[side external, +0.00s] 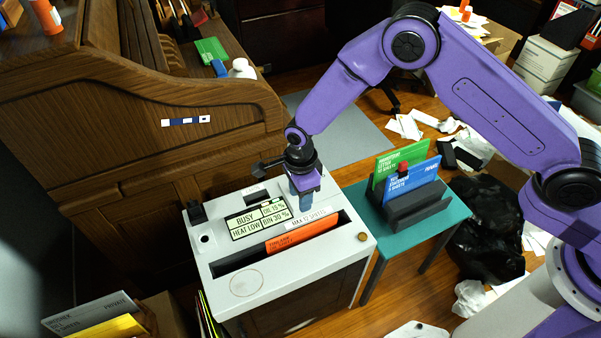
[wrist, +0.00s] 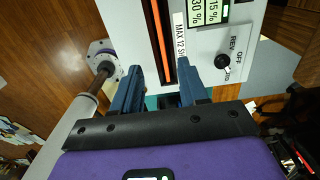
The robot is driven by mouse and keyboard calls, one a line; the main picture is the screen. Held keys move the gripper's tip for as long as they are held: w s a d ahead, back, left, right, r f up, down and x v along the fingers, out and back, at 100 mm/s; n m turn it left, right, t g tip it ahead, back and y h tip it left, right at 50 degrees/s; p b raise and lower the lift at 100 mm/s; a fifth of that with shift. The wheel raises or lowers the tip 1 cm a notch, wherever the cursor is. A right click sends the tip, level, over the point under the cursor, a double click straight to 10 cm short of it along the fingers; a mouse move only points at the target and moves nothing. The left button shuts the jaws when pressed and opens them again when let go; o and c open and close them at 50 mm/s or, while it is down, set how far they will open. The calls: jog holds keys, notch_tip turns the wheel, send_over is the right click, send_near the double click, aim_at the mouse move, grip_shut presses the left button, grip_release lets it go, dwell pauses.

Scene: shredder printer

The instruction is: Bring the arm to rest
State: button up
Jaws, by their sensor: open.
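My arm is bent over the shredder (side external: 285,275), with my gripper (side external: 301,192) pointing down above its top near the far end of the slot. In the wrist view my gripper (wrist: 160,72) shows two blue fingers apart, with nothing held between them. An orange folder (side external: 302,237) stands in the shredder slot; in the wrist view it is a thin orange strip (wrist: 158,32) in the dark slot. In the side view the fingertips are partly hard to make out, so I cannot tell whether they touch the top.
A teal side table (side external: 442,222) holds a dark rack (side external: 412,208) with green (side external: 401,165) and blue folders (side external: 412,183). A wooden roll-top desk (side external: 130,110) stands at left. A black bag (side external: 490,232) and loose papers lie on the floor. A black knob (wrist: 222,61) sits on the shredder.

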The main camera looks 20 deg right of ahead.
notch_tip(320, 180, up, 7)
jog(key=shift+r, duration=0.3)
jog(key=s+d+r+n, duration=1)
jog(key=s+r+n, duration=0.15)
jog(key=n, duration=0.35)
jog(key=s+d+r+n, duration=0.2)
jog(key=s+d+n, duration=0.5)
jog(key=s+d, duration=0.1)
jog(key=s+d+r+n, duration=0.3)
jog(key=s+d+n, duration=0.5)
jog(key=s, duration=0.1)
jog(key=shift+d+r+n, duration=0.15)
jog(key=shift+d+n, duration=0.05)
jog(key=shift+n, duration=0.1)
